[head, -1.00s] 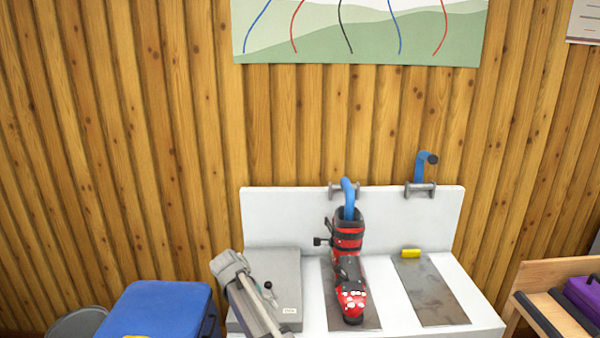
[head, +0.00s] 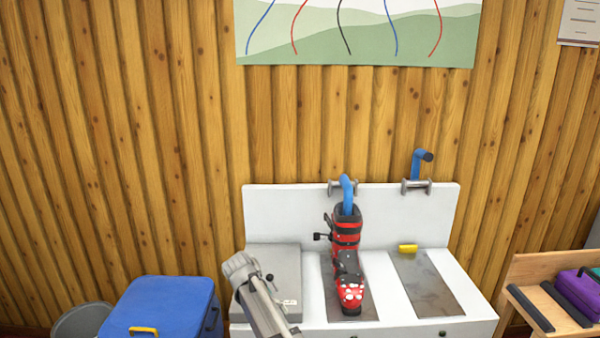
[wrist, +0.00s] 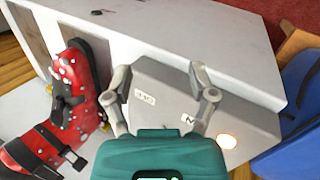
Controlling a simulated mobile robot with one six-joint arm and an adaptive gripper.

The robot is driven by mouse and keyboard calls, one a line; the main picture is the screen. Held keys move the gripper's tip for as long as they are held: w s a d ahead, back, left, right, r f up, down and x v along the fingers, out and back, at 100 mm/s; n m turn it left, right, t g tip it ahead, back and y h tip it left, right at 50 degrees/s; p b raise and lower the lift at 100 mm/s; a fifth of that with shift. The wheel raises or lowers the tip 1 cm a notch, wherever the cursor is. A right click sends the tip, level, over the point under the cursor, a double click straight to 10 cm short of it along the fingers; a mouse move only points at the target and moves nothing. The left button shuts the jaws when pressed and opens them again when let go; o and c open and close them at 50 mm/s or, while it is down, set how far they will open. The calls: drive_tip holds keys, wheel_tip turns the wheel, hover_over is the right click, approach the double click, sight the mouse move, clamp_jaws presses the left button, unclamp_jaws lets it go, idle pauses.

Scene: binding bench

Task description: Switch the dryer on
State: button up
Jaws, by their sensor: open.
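The dryer is a white bench unit (head: 300,220) with a grey box (head: 258,257) at its left end. In the head view a small black ball knob (head: 269,277) shows over the box. In the wrist view the grey box (wrist: 160,78) carries two white labels and a round, pale orange-white spot (wrist: 228,141), which looks lit. My gripper (wrist: 159,76) is open and empty over the box, with its fingers spread on either side of the labels. In the head view my arm covers the front left of the box and the fingertips cannot be made out.
A red and black boot (head: 347,270) stands on the dryer right of the box, with a blue pipe (head: 347,190) in its top. A second blue pipe (head: 419,163) is free. A yellow block (head: 408,248) lies farther right. A blue crate (head: 160,303) stands left.

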drive_tip(key=s+d+f+m+y, duration=0.1)
drive_tip(key=s+d+y, duration=0.1)
drive_tip(key=s+d, duration=0.45)
drive_tip(key=s+d+y, duration=0.2)
drive_tip(key=s+d, duration=0.1)
drive_tip(key=d, duration=0.7)
drive_tip(key=s+d+f+m+y, duration=0.1)
drive_tip(key=s+d+y, duration=0.1)
drive_tip(key=s+d, duration=0.45)
wheel_tip(320, 180, up, 13)
drive_tip(key=w+d+p, duration=0.1)
drive_tip(key=w+p, duration=0.1)
drive_tip(key=p, duration=1.1)
drive_tip(key=shift+d+t, duration=0.2)
drive_tip(key=shift+t, duration=0.1)
drive_tip(key=shift+w, duration=0.1)
